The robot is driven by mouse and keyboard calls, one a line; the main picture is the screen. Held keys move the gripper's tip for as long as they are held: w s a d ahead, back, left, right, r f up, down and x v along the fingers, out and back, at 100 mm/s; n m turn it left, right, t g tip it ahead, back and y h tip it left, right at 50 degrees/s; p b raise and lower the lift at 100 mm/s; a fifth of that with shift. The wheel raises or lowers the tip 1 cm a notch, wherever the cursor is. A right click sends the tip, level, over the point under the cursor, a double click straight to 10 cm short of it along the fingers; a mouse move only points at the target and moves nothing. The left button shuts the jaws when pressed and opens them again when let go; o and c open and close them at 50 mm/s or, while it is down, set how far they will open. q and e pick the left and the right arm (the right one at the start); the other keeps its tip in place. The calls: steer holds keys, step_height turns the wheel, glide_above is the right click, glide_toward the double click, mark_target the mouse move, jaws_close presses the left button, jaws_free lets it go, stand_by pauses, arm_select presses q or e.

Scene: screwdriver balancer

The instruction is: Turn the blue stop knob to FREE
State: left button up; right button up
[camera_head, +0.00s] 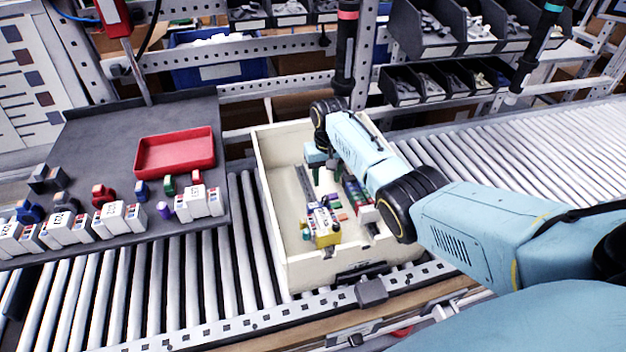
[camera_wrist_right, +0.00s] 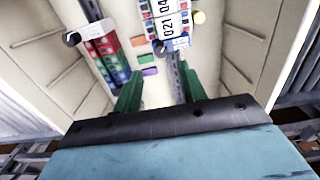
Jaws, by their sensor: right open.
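Blue knob-like parts stand on the dark tray at the left of the head view: a larger blue one (camera_head: 30,212) at its left front and a smaller blue one (camera_head: 142,190) farther right. I cannot tell whether either is the stop knob, and no FREE mark is readable. My right gripper (camera_head: 318,160) is over the beige crate (camera_head: 268,185), away from these parts. In the right wrist view its green fingers (camera_wrist_right: 158,90) are apart, with nothing visible held between them. My left gripper is out of view.
The dark tray (camera_head: 90,150) also holds a red bin (camera_head: 175,152) and white labelled blocks (camera_head: 112,218). The crate contains coloured blocks and stands on the roller conveyor (camera_head: 200,280). A red device (camera_head: 114,18) hangs at upper left. Parts bins (camera_head: 440,85) line the back.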

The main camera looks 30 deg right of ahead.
mark_target(325, 198)
steer(key=shift+w+a+f, duration=0.15)
steer(key=shift+f, duration=0.05)
steer(key=f, duration=0.1)
steer(key=f+b, duration=0.1)
steer(key=f, duration=0.1)
steer(key=shift+s+f, duration=0.25)
step_height(325, 198, down, 2)
steer(key=shift+f+b, duration=0.15)
steer(key=shift+b, duration=0.5)
steer(key=shift+f, duration=0.55)
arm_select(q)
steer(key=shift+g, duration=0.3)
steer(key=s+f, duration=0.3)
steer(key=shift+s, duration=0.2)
arm_select(e)
jaws_close()
